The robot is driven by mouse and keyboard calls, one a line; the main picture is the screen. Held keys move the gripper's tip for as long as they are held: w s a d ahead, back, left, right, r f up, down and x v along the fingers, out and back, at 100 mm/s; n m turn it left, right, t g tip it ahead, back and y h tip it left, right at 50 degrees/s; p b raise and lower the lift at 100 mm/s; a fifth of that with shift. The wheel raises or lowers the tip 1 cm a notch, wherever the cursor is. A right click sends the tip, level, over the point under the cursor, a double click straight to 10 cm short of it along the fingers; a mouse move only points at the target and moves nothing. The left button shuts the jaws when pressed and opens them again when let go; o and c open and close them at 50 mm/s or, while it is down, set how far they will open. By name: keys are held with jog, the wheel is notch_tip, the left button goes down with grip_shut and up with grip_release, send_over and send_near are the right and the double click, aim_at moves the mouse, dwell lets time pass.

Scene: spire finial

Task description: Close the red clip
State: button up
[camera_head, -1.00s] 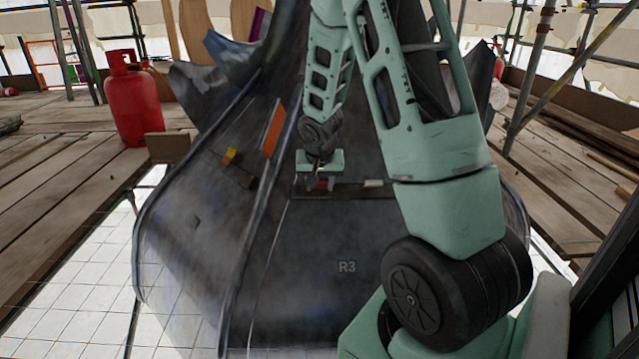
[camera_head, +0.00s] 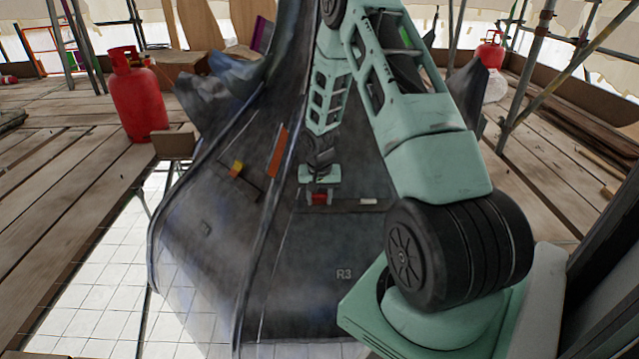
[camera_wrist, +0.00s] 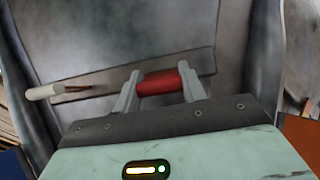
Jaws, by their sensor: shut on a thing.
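The red clip (camera_head: 319,198) sits on a dark strip across the grey curved metal panel marked R3. In the wrist view, the red clip (camera_wrist: 160,83) shows as a short red cylinder between the two fingers of my gripper (camera_wrist: 158,86). The fingers are shut on it, one at each end. In the head view my gripper (camera_head: 319,192) reaches down from above to the red piece. The underside of the clip and how it meets the strip are hidden.
A white stub (camera_head: 368,201) sits on the strip to the right; it also shows in the wrist view (camera_wrist: 44,91). An orange strip (camera_head: 278,152) and a yellow-and-red piece (camera_head: 236,169) are on the panel to the left. A red gas cylinder (camera_head: 138,100) stands on the planks.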

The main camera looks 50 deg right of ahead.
aim_at(319, 202)
jog(key=shift+w+d+r+g+y+p, duration=0.25)
jog(key=shift+r+g+y+p, duration=0.35)
jog(key=shift+p, duration=1.75)
jog(key=shift+w+d+f+g+y+p, duration=0.3)
jog(key=shift+g+y+p, duration=0.3)
jog(key=shift+p, duration=0.6)
jog(key=g+y, duration=0.1)
jog(key=d+y, duration=0.1)
jog(key=shift+w+f+g+y+b, duration=0.3)
jog(key=shift+w+f+g+b, duration=0.05)
jog(key=shift+w+g, duration=0.05)
jog(key=shift+w+d+g+y+b, duration=0.25)
jog(key=shift+g+y+b, duration=0.25)
jog(key=shift+y+b, duration=0.3)
jog(key=o, duration=1)
